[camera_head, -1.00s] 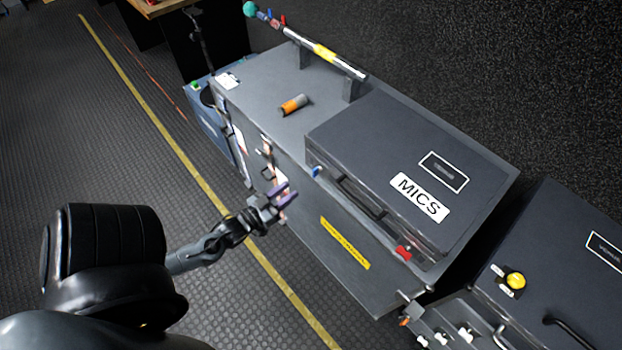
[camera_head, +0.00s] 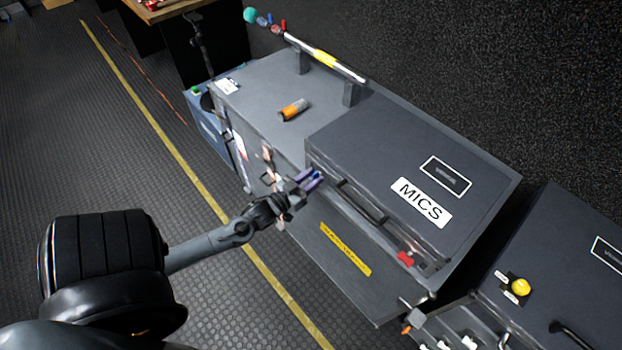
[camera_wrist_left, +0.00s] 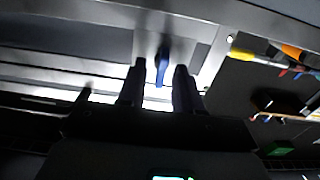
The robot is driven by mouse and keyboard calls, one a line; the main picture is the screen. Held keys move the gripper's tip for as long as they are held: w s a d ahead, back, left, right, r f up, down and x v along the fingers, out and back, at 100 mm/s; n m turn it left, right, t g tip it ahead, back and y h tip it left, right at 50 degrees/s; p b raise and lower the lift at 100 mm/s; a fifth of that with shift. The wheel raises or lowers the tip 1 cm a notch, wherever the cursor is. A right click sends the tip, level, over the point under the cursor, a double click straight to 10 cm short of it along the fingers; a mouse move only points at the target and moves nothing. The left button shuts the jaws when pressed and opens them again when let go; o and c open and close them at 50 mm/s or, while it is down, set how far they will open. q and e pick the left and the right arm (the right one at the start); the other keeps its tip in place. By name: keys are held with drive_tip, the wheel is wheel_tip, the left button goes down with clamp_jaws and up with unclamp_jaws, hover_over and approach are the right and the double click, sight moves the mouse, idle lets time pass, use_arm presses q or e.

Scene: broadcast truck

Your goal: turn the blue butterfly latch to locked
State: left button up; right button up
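The blue butterfly latch (camera_wrist_left: 162,62) is on the front face of the dark grey case marked MICS (camera_head: 400,160), near its left end. In the left wrist view it stands between my two fingers, a little beyond their tips. In the head view only a bit of blue (camera_head: 317,175) shows between the fingertips. My left gripper (camera_head: 310,180) is open, with one finger on each side of the latch and a gap to each. It also shows in the left wrist view (camera_wrist_left: 160,75). My right gripper is not in view.
A red latch (camera_head: 405,258) is at the right end of the case front, past a dark handle (camera_head: 360,203). An orange and grey cylinder (camera_head: 293,110) lies on the grey cabinet top (camera_head: 262,95). A second case (camera_head: 560,260) stands at the right.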

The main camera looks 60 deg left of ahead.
use_arm(q)
drive_tip(key=shift+c, duration=0.5)
clamp_jaws()
